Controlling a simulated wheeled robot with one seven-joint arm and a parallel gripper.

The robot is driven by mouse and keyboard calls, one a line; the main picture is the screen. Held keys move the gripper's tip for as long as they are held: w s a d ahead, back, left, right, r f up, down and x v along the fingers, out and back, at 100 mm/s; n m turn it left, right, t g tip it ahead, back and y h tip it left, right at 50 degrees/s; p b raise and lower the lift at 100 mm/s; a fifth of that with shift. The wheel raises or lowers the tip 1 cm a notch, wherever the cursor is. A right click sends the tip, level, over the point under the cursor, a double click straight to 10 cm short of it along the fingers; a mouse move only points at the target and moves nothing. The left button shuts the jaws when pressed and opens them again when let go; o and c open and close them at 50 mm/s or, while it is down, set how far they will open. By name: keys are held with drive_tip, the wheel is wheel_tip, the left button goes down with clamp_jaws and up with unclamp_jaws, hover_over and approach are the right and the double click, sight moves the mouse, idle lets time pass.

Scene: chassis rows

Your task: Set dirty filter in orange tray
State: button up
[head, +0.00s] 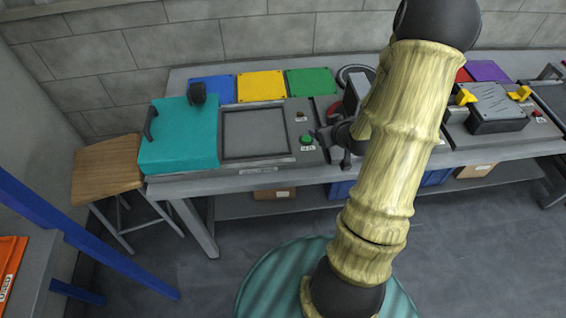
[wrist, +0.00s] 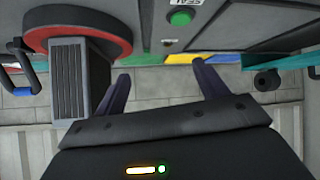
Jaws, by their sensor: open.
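The orange tray (head: 10,268), marked "USED", shows at the lower left edge of the head view, on a grey stand and partly cut off. No dirty filter can be made out for certain in either view. My gripper (head: 333,145) is over the front of the workbench, right of the green button. In the wrist view my gripper (wrist: 162,82) has its two dark fingers apart with nothing between them. A grey ribbed block (wrist: 82,85) stands left of the fingers, in front of a red-and-black round part (wrist: 78,38).
The grey workbench (head: 235,182) carries a teal box-like unit (head: 178,140), a dark framed panel (head: 254,132) and a green button (head: 306,140). At right is a grey unit with yellow latches (head: 497,112). A wooden stool (head: 107,168) and blue rail (head: 85,238) stand left. Floor in front is open.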

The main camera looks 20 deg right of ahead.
drive_tip(key=s+a+r+g, duration=0.3)
drive_tip(key=s+a, duration=0.3)
drive_tip(key=a, duration=0.3)
drive_tip(key=s+a+r+g, duration=0.4)
drive_tip(key=s+a, duration=0.3)
drive_tip(key=a, duration=0.3)
drive_tip(key=shift+r+m+g+y, duration=0.3)
drive_tip(key=shift+r+m+y, duration=0.1)
drive_tip(key=shift+r, duration=0.15)
drive_tip(key=shift+o, duration=0.4)
drive_tip(key=shift+d, duration=0.1)
drive_tip(key=w+d+f+t+h+b, duration=0.1)
drive_tip(key=w+d+f+t, duration=0.15)
drive_tip(key=d, duration=0.35)
drive_tip(key=w+d+f+t+b, duration=0.1)
drive_tip(key=w+d+t, duration=0.1)
drive_tip(key=w+d, duration=0.25)
drive_tip(key=w+d+f+t+h+b, duration=0.1)
drive_tip(key=w+d+t, duration=0.15)
drive_tip(key=d, duration=0.45)
drive_tip(key=s+d+m+t+h+b, duration=0.1)
drive_tip(key=s+d+t, duration=0.2)
drive_tip(key=d, duration=0.3)
drive_tip(key=s+d+m+t+h+b, duration=0.1)
drive_tip(key=s+d+t, duration=0.2)
drive_tip(key=d, duration=0.3)
drive_tip(key=shift+s+r+m+t, duration=0.15)
drive_tip(key=shift+r+m+t, duration=0.25)
drive_tip(key=shift+t, duration=0.5)
